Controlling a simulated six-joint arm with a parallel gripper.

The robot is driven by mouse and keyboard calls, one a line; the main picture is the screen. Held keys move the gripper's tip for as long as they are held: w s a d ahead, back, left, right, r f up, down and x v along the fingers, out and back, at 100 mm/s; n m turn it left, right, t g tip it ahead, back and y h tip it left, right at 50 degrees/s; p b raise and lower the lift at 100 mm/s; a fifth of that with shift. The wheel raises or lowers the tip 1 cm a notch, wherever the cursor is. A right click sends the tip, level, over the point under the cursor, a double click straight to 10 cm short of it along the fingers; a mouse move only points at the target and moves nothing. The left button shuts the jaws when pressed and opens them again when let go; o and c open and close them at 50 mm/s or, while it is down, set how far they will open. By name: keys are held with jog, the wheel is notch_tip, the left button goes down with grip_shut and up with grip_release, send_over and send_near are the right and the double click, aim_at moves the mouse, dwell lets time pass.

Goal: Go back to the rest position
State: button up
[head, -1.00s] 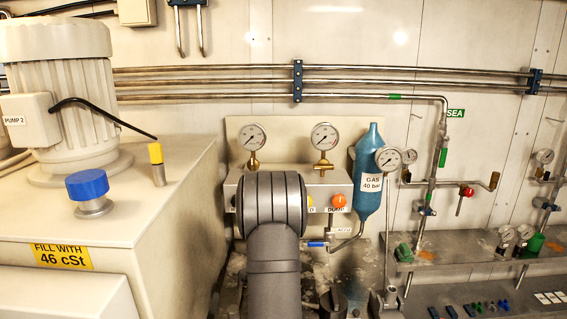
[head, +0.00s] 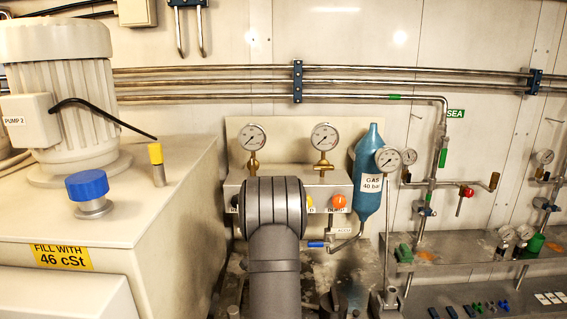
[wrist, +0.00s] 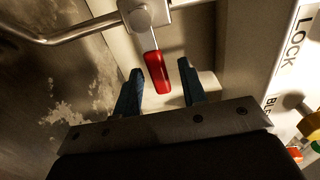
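My gripper (wrist: 160,67) shows in the wrist view as two dark blue fingers standing apart, with nothing held between them. A red valve handle (wrist: 157,73) hangs from a grey fitting just past the fingertips and appears between them in the picture. It looks free of both fingers, but I cannot tell the exact distance. In the head view my grey arm rises in the middle, in front of the gauge panel, and hides my gripper.
A gauge panel (head: 290,130) and a blue gas bottle (head: 368,175) stand behind my arm. A tank (head: 130,225) with a blue cap (head: 88,186) and a pump motor (head: 55,90) is at left. A pipe (wrist: 75,32) runs near the fingers. A shelf (head: 470,252) is at right.

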jog(key=s, duration=1.6)
jog(key=w, duration=1.7)
jog(key=shift+w, duration=0.15)
jog(key=shift+a+r+n, duration=0.1)
jog(key=shift+r+n, duration=0.4)
jog(key=shift+n, duration=0.5)
jog(key=shift+o, duration=0.4)
